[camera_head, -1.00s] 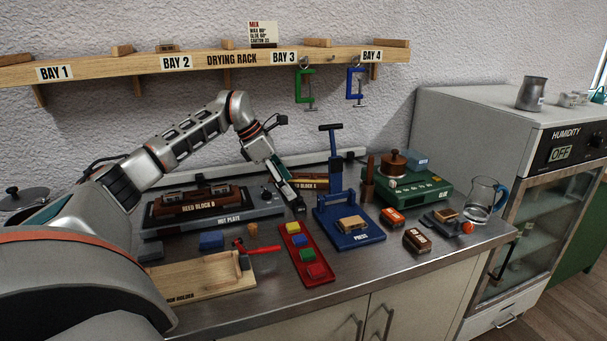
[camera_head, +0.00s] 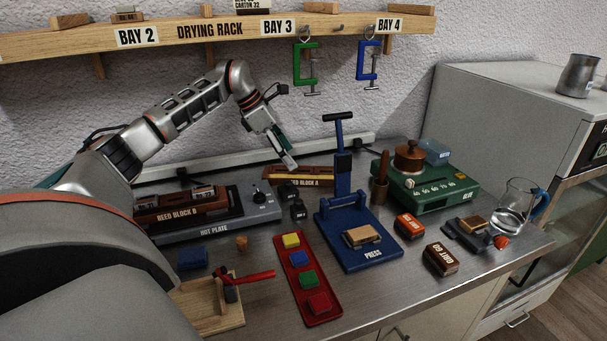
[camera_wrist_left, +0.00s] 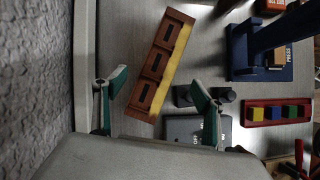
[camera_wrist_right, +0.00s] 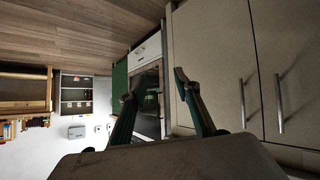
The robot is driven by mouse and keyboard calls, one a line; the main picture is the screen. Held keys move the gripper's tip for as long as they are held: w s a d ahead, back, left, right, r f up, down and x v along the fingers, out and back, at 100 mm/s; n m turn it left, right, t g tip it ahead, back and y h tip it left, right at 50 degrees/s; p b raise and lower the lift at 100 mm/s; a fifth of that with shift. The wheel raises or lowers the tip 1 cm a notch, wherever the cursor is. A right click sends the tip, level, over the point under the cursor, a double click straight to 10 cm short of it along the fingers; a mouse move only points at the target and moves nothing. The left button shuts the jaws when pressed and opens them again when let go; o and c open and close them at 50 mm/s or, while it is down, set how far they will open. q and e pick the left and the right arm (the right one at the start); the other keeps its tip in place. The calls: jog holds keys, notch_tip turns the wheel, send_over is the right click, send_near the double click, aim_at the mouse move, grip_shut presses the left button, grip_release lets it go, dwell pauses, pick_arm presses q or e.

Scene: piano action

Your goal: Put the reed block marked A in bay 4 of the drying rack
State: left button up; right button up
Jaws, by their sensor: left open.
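Reed block A (camera_head: 298,175) is a long brown block with a yellow strip. It lies on the steel bench by the wall, left of the blue press; it also shows in the left wrist view (camera_wrist_left: 160,62). My left gripper (camera_head: 287,163) is open and empty, close to this block and apart from it. In the left wrist view its fingers (camera_wrist_left: 157,82) stand either side of the block's near end. The drying rack (camera_head: 210,30) is a wooden wall shelf; the bay 4 label (camera_head: 388,24) is at its right end. My right gripper (camera_wrist_right: 155,85) is open and empty, in front of the cabinet doors.
The blue press (camera_head: 372,248) stands right of the block. The hot plate (camera_head: 215,225) with reed block D (camera_head: 180,208) is left. Green (camera_head: 299,65) and blue (camera_head: 362,62) clamps hang under the rack. The green glue unit (camera_head: 425,190) stands right. A wooden piece (camera_head: 411,9) sits above bay 4's label.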

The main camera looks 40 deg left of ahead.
aim_at(303, 173)
pick_arm(q)
jog(key=shift+x, duration=1)
jog(key=x, duration=0.5)
jog(key=shift+w+d+b, duration=0.15)
jog(key=shift+b, duration=0.15)
jog(key=shift+r, duration=0.1)
jog(key=c, duration=1.5)
jog(key=shift+r, duration=0.15)
jog(key=shift+c, duration=0.7)
